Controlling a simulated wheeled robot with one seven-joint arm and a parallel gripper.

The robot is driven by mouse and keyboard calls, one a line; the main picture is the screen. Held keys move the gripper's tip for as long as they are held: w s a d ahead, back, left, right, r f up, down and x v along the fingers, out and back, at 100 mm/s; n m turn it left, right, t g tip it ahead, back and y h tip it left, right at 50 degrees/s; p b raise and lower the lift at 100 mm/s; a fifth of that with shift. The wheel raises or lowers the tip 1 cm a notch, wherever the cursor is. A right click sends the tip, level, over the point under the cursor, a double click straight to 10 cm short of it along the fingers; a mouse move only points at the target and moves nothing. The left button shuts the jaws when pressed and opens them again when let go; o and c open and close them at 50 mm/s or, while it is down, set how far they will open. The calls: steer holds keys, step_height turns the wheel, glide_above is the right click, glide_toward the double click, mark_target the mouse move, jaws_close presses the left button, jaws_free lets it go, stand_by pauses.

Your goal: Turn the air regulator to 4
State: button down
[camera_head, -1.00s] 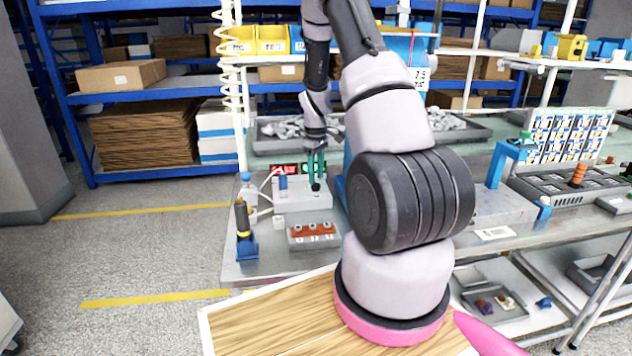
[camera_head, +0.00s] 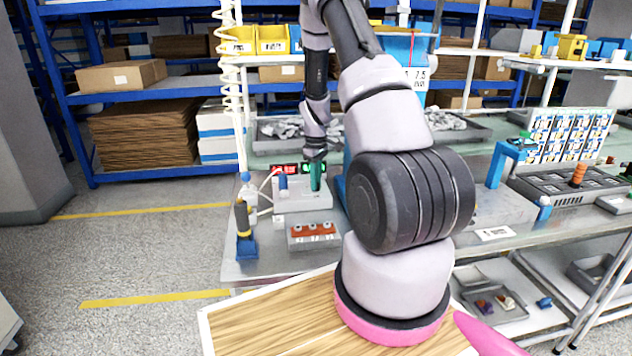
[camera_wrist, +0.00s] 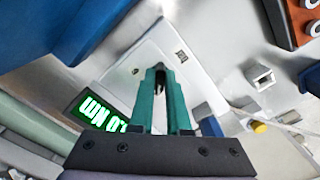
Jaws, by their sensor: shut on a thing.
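My gripper (camera_head: 317,177) points down at a pale grey test box (camera_head: 290,203) on the bench. In the wrist view its teal fingers (camera_wrist: 160,78) are shut on a small dark part (camera_wrist: 160,88) that is mostly hidden between them. A green display (camera_wrist: 98,112) beside them shows partly hidden characters ending in "Nm". A blue-capped white unit (camera_head: 246,190) stands left of the box by the post, apart from my gripper. I cannot tell which part is the air regulator, and no scale marked 4 is readable.
A blue-topped post (camera_head: 282,183) stands on the box left of my gripper. A block with orange-red parts (camera_head: 314,241) lies in front, and a black-and-yellow tool stands in a blue holder (camera_head: 246,247). Grey trays (camera_head: 272,140) lie behind. My arm hides the bench's middle.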

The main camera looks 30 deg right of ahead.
steer(key=m, duration=0.4)
steer(key=shift+a+m, duration=0.1)
steer(key=shift+m, duration=2.1)
steer(key=c, duration=0.9)
jaws_free()
steer(key=shift+r, duration=0.1)
step_height(320, 180, up, 11)
steer(key=shift+f, duration=0.15)
